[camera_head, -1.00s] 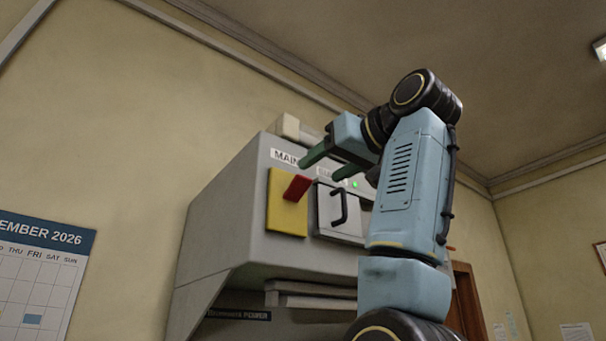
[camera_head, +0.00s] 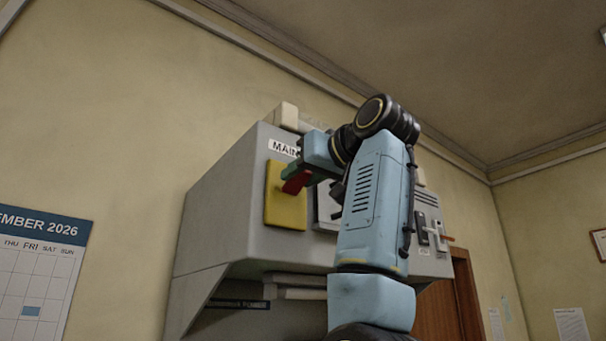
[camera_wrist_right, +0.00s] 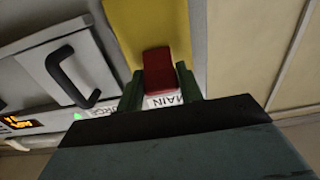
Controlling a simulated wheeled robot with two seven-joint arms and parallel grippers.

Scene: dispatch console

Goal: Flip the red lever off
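The red lever (camera_head: 296,184) sticks out from a yellow plate (camera_head: 285,211) on the grey wall console, below a label reading MAIN. My right gripper (camera_head: 293,175) is at the lever. In the right wrist view the red lever (camera_wrist_right: 158,70) sits between the two green fingers of my right gripper (camera_wrist_right: 160,85), which lie close against its sides; it looks shut on the lever. The fingers partly hide the lever in the head view. My left gripper is in no view.
A grey panel with a black handle (camera_wrist_right: 72,75) is beside the yellow plate, mostly behind my right arm in the head view. A ledge (camera_head: 300,293) juts out below the console. A calendar (camera_head: 38,270) hangs on the wall at left.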

